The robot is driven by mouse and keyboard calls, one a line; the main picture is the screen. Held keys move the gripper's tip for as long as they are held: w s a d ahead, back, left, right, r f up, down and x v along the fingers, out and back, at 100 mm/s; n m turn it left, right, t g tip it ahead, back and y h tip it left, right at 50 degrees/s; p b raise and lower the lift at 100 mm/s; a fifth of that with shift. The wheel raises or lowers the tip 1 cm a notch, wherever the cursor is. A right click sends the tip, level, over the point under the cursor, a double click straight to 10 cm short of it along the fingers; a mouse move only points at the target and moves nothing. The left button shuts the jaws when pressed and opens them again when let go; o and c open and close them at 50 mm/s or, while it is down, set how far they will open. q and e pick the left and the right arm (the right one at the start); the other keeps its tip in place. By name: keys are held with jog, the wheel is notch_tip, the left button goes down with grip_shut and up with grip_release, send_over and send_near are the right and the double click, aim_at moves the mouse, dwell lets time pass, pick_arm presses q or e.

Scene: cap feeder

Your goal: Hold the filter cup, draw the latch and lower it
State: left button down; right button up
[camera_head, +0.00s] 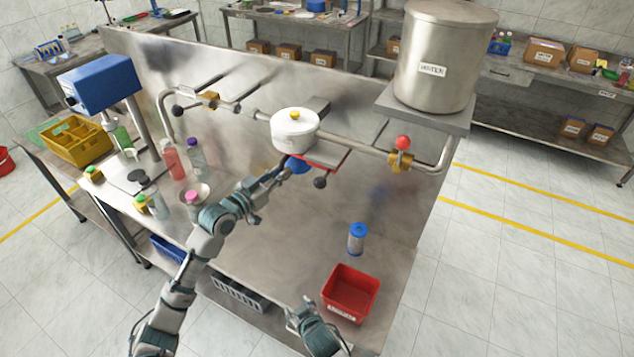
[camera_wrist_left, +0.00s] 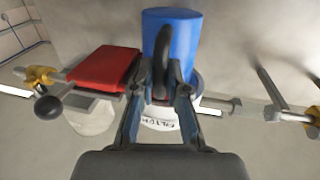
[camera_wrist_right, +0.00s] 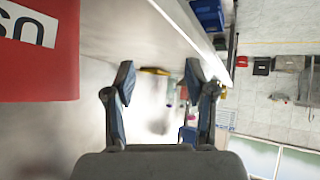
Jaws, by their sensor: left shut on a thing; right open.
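The blue filter cup (camera_head: 298,166) hangs under the white filter head (camera_head: 293,132) on the pipe behind the bench. In the left wrist view the cup (camera_wrist_left: 172,30) is large, with a dark loop handle (camera_wrist_left: 160,62) in front. My left gripper (camera_wrist_left: 160,90) is shut on the cup at this handle. A red plate (camera_wrist_left: 103,68), likely the latch part, lies beside the cup, with a black-knobbed lever (camera_wrist_left: 48,106) near it. The black knob (camera_head: 320,183) also shows in the head view. My right gripper (camera_head: 302,312) is open and empty near the bench's front edge.
A red bin (camera_head: 336,310) stands just right of my right gripper. A blue-topped cartridge (camera_head: 357,240) stands behind it. Bottles, a bowl and a blue-headed stand (camera_head: 100,82) crowd the left. The middle bench is clear.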

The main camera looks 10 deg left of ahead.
jog(key=w+d+r+n+t, duration=0.2)
jog(key=w+r, duration=0.1)
jog(key=r, duration=0.5)
jog(key=w+d+r+n+t, duration=0.1)
jog(key=w+r+n+t, duration=0.15)
jog(key=r, duration=0.55)
jog(key=n+t+y, duration=0.2)
jog(key=n+t, duration=0.2)
jog(key=n, duration=0.1)
send_near(322, 188)
jog(key=x, duration=1.1)
jog(key=shift+w+a+r, duration=0.1)
jog(key=shift+w+a, duration=0.15)
jog(key=shift+w, duration=0.05)
jog(key=shift+c, duration=0.2)
jog(key=shift+d, duration=0.1)
grip_shut()
